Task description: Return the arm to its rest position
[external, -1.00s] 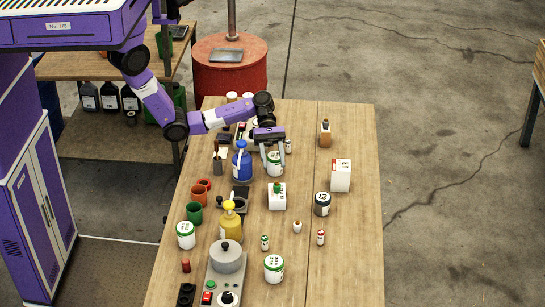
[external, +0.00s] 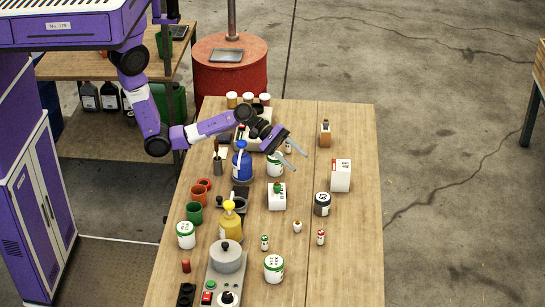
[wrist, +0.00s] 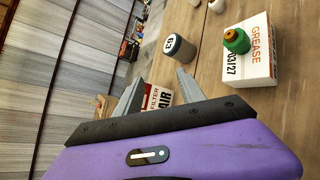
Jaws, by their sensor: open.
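My gripper (external: 293,151) is open and empty above the far part of the wooden table (external: 345,255), its two fingers pointing right and slightly down. Below and beside it a white jar with a green lid (external: 275,166) stands on the table. My purple arm reaches in from the upper left, bent low at the elbow. In the wrist view both fingers of my gripper (wrist: 155,88) show spread apart, with a red and white box (wrist: 158,95) beyond them.
A blue pump bottle (external: 241,165) and a yellow pump bottle (external: 230,222) stand left on the table. A white box (external: 340,175) stands right. A red drum (external: 230,75) is behind the table. The table's right strip is mostly clear.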

